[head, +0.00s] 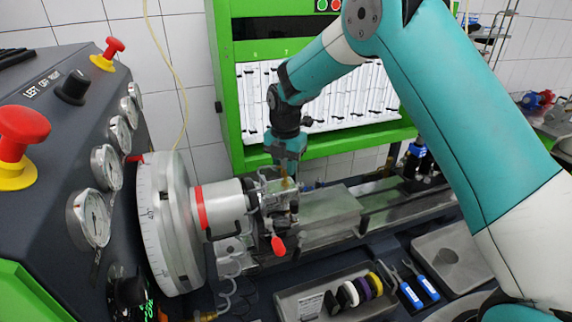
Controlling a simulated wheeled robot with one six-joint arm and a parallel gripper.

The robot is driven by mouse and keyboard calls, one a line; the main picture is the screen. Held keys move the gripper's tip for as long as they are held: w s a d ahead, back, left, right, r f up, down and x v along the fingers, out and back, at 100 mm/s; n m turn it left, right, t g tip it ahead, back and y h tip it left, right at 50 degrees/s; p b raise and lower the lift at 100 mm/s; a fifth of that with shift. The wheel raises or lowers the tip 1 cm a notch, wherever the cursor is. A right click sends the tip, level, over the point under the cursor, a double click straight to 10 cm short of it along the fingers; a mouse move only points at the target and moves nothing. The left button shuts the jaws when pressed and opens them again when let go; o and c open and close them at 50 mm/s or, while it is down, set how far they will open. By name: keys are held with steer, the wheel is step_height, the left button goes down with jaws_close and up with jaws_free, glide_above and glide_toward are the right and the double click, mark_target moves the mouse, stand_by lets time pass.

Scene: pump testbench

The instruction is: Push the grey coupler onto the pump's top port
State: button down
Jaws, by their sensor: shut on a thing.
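My gripper (287,178) points down at the centre of the head view, below the teal wrist. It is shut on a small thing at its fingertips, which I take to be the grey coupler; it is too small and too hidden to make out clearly. The pump (278,205) is clamped on the bench at the right end of the silver drive cylinder. My fingertips are right above or at its top. The top port is hidden by the fingers, and I cannot tell whether the coupler touches it.
A large graduated drive wheel (165,222) and a gauge panel (85,150) with red knobs stand at the left. A red-handled lever (278,244) hangs below the pump. A tray (320,290) of coloured rings and blue-handled tools (420,285) lie in front. A green cabinet (225,90) stands behind.

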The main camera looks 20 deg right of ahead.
steer(key=shift+f+b, duration=0.7)
steer(key=shift+f, duration=0.4)
stand_by(0.6)
steer(key=shift+c, duration=2.3)
jaws_free()
steer(key=shift+r, duration=0.1)
steer(key=shift+r+p, duration=2.55)
steer(key=shift+r, duration=1.15)
